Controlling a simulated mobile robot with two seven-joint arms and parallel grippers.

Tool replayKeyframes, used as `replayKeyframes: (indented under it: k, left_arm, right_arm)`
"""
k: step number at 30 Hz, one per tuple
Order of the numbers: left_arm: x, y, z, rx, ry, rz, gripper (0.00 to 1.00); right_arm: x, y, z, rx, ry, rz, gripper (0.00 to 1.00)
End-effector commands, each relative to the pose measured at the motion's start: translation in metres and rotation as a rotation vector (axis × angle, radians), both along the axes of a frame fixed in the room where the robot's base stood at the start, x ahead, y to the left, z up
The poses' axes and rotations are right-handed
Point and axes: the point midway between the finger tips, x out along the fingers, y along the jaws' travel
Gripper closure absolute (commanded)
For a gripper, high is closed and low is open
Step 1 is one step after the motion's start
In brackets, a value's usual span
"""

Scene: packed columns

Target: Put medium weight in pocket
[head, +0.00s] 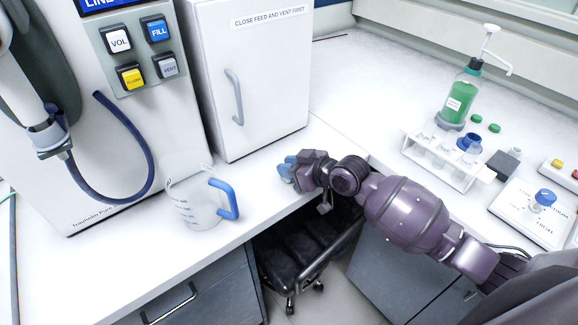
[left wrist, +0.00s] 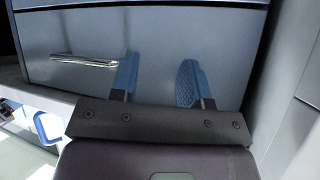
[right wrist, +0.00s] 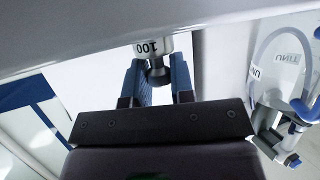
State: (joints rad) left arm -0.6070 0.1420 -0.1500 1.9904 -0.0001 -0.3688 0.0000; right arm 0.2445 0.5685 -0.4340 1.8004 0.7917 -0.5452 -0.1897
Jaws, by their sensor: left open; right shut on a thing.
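A metal weight marked 100 (right wrist: 152,47) shows in the right wrist view, with a dark knob (right wrist: 158,72) at its near end. My right gripper (right wrist: 156,70) is shut on that knob, one blue finger on each side. In the head view my right gripper (head: 287,168) is near the bench's front edge, in front of the white cabinet; the weight is hidden there. I cannot tell whether this is the medium weight. My left gripper (left wrist: 159,72) is open and empty, facing a grey drawer front (left wrist: 160,60). I make out no pocket in any view.
A clear jug with a blue handle (head: 195,203) stands on the bench left of my right gripper. A tube rack (head: 440,160), a green pump bottle (head: 460,98) and a small device (head: 535,215) stand at the right. A black chair (head: 305,240) sits below the bench.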

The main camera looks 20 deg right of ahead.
Motion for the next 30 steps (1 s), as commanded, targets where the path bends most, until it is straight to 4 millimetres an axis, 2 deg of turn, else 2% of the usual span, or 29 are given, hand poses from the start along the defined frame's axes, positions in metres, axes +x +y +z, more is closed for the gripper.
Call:
replayKeyframes:
  k: [5, 6, 10, 21, 26, 30]
  left_arm:
    - [0.000, 0.000, -0.002, 0.000, 0.001, 0.000, 0.57]
    - [0.001, 0.000, -0.001, 0.000, 0.000, 0.000, 0.57]
    - [0.002, 0.000, -0.001, 0.000, -0.003, -0.002, 0.57]
    - [0.006, -0.001, 0.004, 0.000, -0.011, -0.004, 0.57]
    - [0.006, -0.001, 0.005, 0.000, -0.012, -0.004, 0.57]
    - [0.006, -0.001, 0.007, 0.001, -0.013, -0.003, 0.57]
  right_arm:
    - [0.000, 0.000, -0.003, 0.000, 0.000, 0.000, 1.00]
    - [0.000, 0.000, -0.003, 0.000, 0.000, 0.000, 0.73]
    - [0.000, 0.000, -0.002, 0.000, 0.000, 0.000, 0.53]
    - [-0.001, -0.001, 0.002, 0.000, -0.001, -0.001, 0.52]
    - [-0.015, -0.013, 0.009, -0.002, -0.001, 0.000, 0.52]
    - [-0.035, -0.029, 0.019, -0.003, -0.001, -0.001, 0.52]
